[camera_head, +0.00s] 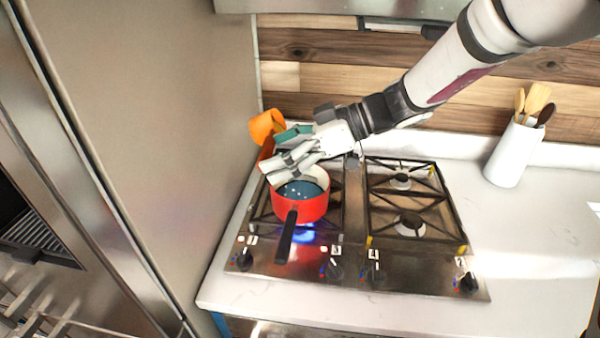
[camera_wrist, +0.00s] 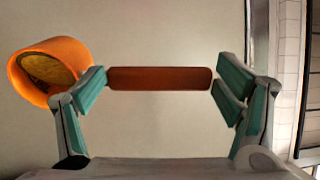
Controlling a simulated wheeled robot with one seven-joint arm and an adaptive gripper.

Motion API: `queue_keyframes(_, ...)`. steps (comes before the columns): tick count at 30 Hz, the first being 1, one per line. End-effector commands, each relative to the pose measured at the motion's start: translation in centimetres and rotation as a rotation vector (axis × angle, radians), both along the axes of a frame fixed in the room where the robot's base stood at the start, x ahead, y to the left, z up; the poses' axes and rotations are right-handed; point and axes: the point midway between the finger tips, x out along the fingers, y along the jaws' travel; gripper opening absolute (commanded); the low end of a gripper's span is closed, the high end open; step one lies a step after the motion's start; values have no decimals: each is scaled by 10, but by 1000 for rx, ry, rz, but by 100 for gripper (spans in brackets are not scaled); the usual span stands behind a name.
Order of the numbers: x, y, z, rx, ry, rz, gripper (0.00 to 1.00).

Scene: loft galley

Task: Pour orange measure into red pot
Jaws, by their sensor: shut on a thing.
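The orange measure (camera_head: 266,125) is held up behind the red pot, above the back left of the stove. It is tilted. In the wrist view its cup (camera_wrist: 48,72) is at the left, with its mouth facing the camera and a brownish inside; I cannot tell its contents. My gripper (camera_head: 277,152) is shut on the measure's handle (camera_wrist: 160,78), which spans between the fingers. The red pot (camera_head: 301,207) sits on the front left burner with its dark handle toward the front. Its inside is dark blue with small pale specks. My fingers hide part of its back rim.
A blue flame burns under the pot. The right burners (camera_head: 408,225) are empty. A white crock (camera_head: 511,155) of wooden utensils stands on the counter at right. A tall metallic panel (camera_head: 190,130) closes off the left side. The wooden backsplash (camera_head: 330,78) is behind.

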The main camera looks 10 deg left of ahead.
Motion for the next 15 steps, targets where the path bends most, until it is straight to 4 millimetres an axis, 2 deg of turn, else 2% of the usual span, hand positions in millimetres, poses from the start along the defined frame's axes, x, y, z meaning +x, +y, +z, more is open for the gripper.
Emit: queue_keyframes(15, 1, -3, -1, 71, 5, -1, 40)
